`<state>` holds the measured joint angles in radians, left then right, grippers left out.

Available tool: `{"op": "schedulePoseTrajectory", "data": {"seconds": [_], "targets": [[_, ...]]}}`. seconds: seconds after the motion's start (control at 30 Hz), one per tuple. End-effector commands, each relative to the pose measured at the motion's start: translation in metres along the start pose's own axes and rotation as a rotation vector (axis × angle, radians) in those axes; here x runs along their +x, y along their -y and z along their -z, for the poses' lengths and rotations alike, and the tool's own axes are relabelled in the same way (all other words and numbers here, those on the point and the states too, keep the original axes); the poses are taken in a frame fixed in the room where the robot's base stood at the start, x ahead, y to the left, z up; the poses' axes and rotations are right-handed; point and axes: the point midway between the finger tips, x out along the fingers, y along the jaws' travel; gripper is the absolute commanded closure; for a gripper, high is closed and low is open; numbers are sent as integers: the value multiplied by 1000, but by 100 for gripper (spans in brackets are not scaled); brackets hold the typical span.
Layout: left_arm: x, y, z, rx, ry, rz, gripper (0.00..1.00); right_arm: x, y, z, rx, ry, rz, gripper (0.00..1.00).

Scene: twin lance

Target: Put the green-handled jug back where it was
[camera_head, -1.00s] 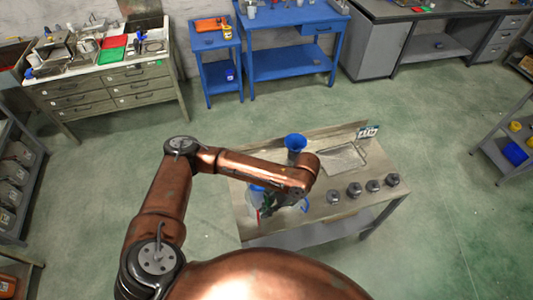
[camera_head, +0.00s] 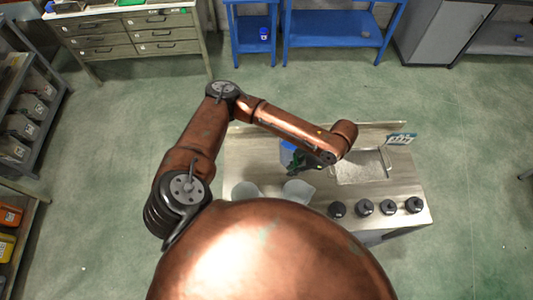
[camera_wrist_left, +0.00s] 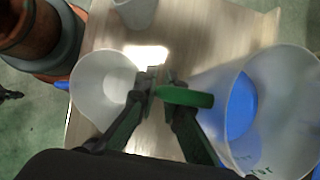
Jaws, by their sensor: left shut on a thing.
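My left gripper (camera_head: 312,163) is over the back middle of the metal bench. In the left wrist view its fingers (camera_wrist_left: 160,95) are shut on the green handle (camera_wrist_left: 185,96) of a translucent jug (camera_wrist_left: 207,90). The jug's body is to the right of the fingers there, with blue showing inside or through it; I cannot tell which. In the head view the arm and gripper hide most of this jug, and a blue patch (camera_head: 288,153) shows left of the gripper. My right gripper is out of view.
Two pale jugs (camera_head: 245,190) (camera_head: 297,191) stand on the bench front left. Several dark knobbed pieces (camera_head: 364,207) line the front right, before a shallow tray (camera_head: 360,167). A small sign (camera_head: 401,139) stands at the back right. Blue tables (camera_head: 340,30) are farther away.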

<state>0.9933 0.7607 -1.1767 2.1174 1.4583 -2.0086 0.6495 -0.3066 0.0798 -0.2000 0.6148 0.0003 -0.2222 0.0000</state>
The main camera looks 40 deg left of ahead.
Motion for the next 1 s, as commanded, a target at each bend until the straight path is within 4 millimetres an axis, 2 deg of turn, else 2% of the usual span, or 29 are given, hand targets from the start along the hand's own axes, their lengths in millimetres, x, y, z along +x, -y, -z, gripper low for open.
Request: {"op": "schedulePoseTrajectory", "data": {"seconds": [0.17, 0.53, 0.7, 1.0], "targets": [[14, 9, -7, -2, 1, 0, 100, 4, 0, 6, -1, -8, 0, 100], [74, 54, -50, -5, 3, 2, 100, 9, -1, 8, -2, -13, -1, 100], [106, 65, -52, -3, 2, 0, 100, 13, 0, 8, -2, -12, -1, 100], [124, 72, -54, -3, 1, 2, 100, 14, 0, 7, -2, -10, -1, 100]]}}
